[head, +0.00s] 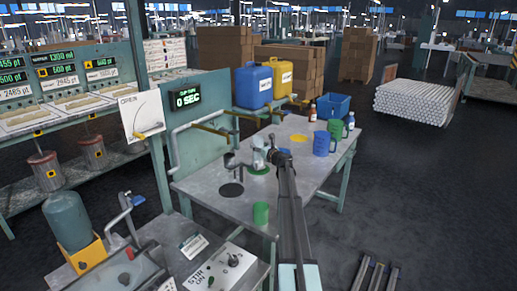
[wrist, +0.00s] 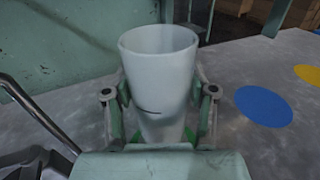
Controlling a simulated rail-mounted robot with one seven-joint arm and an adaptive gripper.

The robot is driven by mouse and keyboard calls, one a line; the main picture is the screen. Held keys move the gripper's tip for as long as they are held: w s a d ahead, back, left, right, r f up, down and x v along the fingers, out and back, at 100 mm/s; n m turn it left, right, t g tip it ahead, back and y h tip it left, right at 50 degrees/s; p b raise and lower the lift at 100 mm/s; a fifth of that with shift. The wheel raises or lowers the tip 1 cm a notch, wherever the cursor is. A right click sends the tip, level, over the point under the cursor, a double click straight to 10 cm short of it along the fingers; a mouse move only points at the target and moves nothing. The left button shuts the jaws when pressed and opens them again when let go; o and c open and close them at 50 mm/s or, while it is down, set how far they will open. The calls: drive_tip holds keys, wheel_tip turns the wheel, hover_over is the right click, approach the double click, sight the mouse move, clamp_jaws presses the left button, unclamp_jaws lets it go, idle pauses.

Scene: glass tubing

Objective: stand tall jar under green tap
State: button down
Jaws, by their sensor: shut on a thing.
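The tall jar (wrist: 158,75) is whitish and translucent, upright and open at the top in the wrist view. My gripper (wrist: 160,100) is shut on it, one finger on each side. In the head view the jar (head: 258,158) is small, at the end of my arm, over or on the green disc (head: 259,171) of the grey table. Green also shows around the jar's lower end in the wrist view; I cannot tell whether the base touches the table. Pipes and spouts (head: 213,129) come from the teal panel behind, but I cannot make out a green tap.
A blue disc (wrist: 263,105) and yellow disc (wrist: 309,74) lie right of the jar. A blue cup (head: 321,143) and bottles stand at right. Blue (head: 253,87) and yellow (head: 277,78) canisters stand behind.

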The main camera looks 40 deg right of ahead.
drive_tip(key=shift+f, duration=0.85)
drive_tip(key=shift+f, duration=0.15)
drive_tip(key=shift+c, duration=1.8)
unclamp_jaws()
drive_tip(key=s+b, duration=0.2)
drive_tip(key=s, duration=1)
drive_tip(key=shift+a+r, duration=0.2)
drive_tip(key=shift+a, duration=0.15)
